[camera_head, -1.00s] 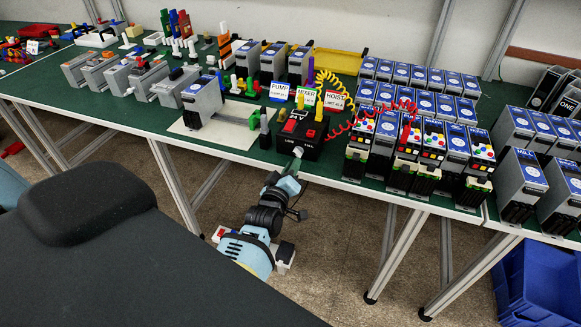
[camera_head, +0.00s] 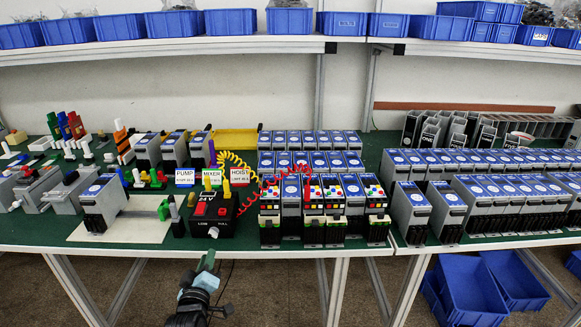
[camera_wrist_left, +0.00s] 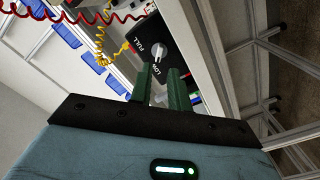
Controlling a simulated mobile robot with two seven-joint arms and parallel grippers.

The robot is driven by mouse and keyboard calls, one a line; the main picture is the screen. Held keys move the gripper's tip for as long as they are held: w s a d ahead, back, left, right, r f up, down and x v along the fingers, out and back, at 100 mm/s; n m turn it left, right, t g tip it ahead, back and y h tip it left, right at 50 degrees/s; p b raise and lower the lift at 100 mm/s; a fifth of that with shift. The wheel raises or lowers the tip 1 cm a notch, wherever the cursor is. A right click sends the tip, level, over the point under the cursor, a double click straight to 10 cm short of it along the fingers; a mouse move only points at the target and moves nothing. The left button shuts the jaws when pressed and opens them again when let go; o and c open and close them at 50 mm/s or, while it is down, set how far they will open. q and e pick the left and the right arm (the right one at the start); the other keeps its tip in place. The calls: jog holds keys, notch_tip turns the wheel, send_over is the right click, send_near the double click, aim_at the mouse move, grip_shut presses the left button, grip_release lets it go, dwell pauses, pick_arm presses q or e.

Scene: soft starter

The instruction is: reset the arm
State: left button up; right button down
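My left gripper (camera_head: 207,262) is just in front of the table's front edge, below the black 24 V box (camera_head: 228,222). Its two dark green fingers (camera_wrist_left: 162,88) stand apart with a gap between them and nothing held. The box has a light knob (camera_head: 213,232) on its front, between LOW and FULL; the knob also shows in the left wrist view (camera_wrist_left: 152,50), beyond the fingertips and apart from them. My right gripper is in neither view.
Grey starter units (camera_head: 102,208) and units with coloured buttons (camera_head: 333,205) crowd the green table. Red and yellow coiled leads (camera_head: 238,168) run near the box. A shelf (camera_head: 180,47) with blue bins hangs above. Blue crates (camera_head: 468,290) stand under the table.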

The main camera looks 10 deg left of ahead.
pick_arm(q)
jog(key=s+d+f+m+g+h, duration=0.2)
jog(key=s+f, duration=0.4)
jog(key=s, duration=0.6)
jog(key=s+d+f+m+g+h, duration=0.2)
jog(key=s+d+f+m+g, duration=0.2)
jog(key=s, duration=0.9)
jog(key=s+d+f+m+g+h, duration=0.2)
jog(key=s+d+f+m, duration=0.5)
jog(key=s, duration=0.6)
jog(key=shift+s+d+f+m+g, duration=0.2)
jog(key=shift+d+f+m+g, duration=0.05)
jog(key=shift+f+m+g, duration=0.15)
